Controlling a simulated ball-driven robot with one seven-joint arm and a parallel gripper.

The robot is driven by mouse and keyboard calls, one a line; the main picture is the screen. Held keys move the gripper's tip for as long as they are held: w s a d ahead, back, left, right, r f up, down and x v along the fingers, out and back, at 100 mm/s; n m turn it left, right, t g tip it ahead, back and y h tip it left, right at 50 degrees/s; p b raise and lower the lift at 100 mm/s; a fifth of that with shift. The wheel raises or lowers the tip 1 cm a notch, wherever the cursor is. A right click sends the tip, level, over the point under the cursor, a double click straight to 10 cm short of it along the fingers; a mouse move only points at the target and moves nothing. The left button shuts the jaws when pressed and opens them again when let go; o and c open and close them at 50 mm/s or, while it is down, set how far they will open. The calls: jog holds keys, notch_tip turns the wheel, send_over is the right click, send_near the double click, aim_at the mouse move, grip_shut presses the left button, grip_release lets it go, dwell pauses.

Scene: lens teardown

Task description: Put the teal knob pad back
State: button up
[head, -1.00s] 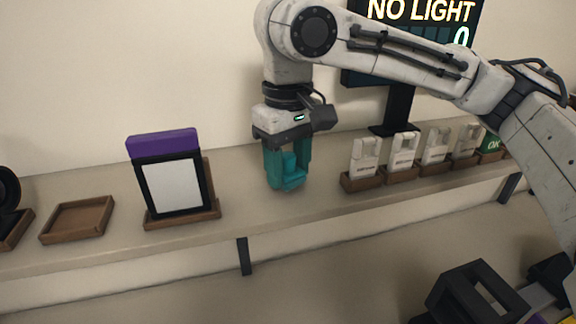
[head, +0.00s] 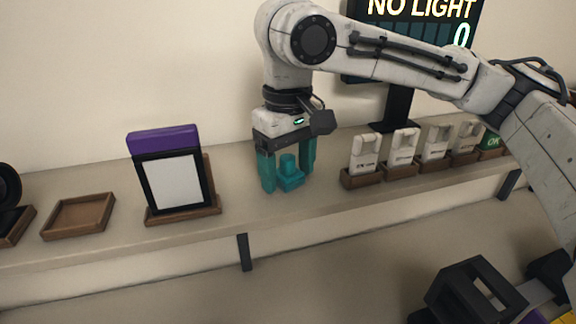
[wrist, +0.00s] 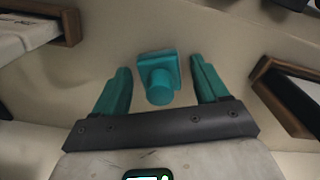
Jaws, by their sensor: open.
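The teal knob pad (head: 291,178) stands on the shelf, a flat base with a round knob on top. It also shows in the wrist view (wrist: 158,77). My gripper (head: 287,172) is open, with its teal fingers on either side of the pad. In the wrist view my gripper (wrist: 161,85) shows a clear gap between each finger and the pad. The pad's contact with the shelf is partly hidden by the near finger in the head view.
An empty wooden tray (head: 78,217) lies at the left of the shelf (head: 250,207). A purple-topped framed panel (head: 172,180) stands left of my gripper. Several pale holders (head: 365,155) stand in wooden trays to the right. A display (head: 425,20) reads NO LIGHT.

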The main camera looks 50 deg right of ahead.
aim_at(288, 157)
notch_tip(288, 157, up, 12)
jog(key=shift+b, duration=0.45)
